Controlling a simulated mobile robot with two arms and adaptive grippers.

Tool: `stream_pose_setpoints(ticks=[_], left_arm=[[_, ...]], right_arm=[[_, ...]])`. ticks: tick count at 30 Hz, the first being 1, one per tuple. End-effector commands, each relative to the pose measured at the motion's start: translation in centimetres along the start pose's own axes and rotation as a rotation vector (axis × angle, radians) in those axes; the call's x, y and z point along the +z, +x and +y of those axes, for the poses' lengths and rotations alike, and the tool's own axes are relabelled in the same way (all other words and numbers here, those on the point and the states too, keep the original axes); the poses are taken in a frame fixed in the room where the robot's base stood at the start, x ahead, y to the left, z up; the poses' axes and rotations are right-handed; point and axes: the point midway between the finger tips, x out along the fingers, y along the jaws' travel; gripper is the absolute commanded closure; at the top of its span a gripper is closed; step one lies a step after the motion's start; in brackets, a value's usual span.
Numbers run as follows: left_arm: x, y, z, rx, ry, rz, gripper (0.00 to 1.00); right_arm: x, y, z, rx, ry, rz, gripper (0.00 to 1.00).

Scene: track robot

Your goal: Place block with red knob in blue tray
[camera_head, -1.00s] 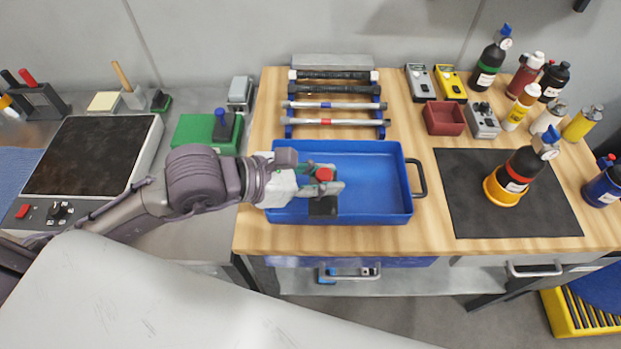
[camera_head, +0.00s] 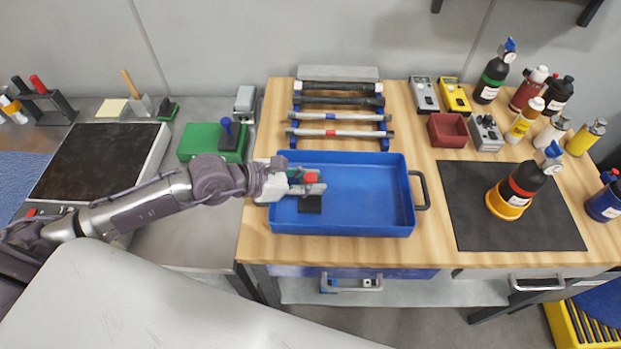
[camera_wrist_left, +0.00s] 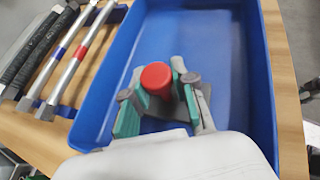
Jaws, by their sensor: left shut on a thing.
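The blue tray (camera_head: 365,229) lies on the wooden bench, with its handle on the right side. It also fills much of the left wrist view (camera_wrist_left: 255,90). My left gripper (camera_head: 308,188) reaches over the tray's left wall and is shut on the block with red knob. The block's dark body (camera_head: 311,204) shows below the fingers, inside the tray's outline at its left end. Its red knob (camera_head: 311,178) stands up between the fingers, also in the left wrist view (camera_wrist_left: 156,78). I cannot tell whether the block touches the tray floor. My right gripper is out of view.
A rack with hammers and rods (camera_head: 340,117) stands behind the tray. A dark mat (camera_head: 475,215) with a black bottle in an orange base (camera_head: 515,190) lies to the right. A green box (camera_head: 205,142) stands left. The tray's middle and right are empty.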

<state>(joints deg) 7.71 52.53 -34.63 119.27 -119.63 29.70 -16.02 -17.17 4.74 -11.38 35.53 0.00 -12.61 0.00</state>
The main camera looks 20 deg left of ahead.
Motion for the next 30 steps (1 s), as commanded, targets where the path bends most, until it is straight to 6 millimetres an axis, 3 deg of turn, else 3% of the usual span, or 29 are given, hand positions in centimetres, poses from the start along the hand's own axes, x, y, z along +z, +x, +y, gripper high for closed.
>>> stream_pose_setpoints(ticks=[8, 9, 13, 24, 30], left_arm=[[-0.1, 0.1, 0.0, 0.0, 0.001, -0.006, 1.0], [-0.2, 0.1, 0.0, 0.0, 0.0, -0.001, 0.7], [-0.2, 0.1, 0.0, -0.001, 0.0, -0.001, 0.48], [0.3, -0.1, 0.0, 0.0, 0.001, -0.001, 0.48], [-0.3, -2.8, 0.0, 0.0, 0.002, 0.004, 0.48]], right_arm=[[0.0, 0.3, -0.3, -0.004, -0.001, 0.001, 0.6], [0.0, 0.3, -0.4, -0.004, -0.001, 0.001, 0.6], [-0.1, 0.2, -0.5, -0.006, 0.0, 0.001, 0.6], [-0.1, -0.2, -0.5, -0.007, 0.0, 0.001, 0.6], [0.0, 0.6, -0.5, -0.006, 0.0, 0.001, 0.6]])
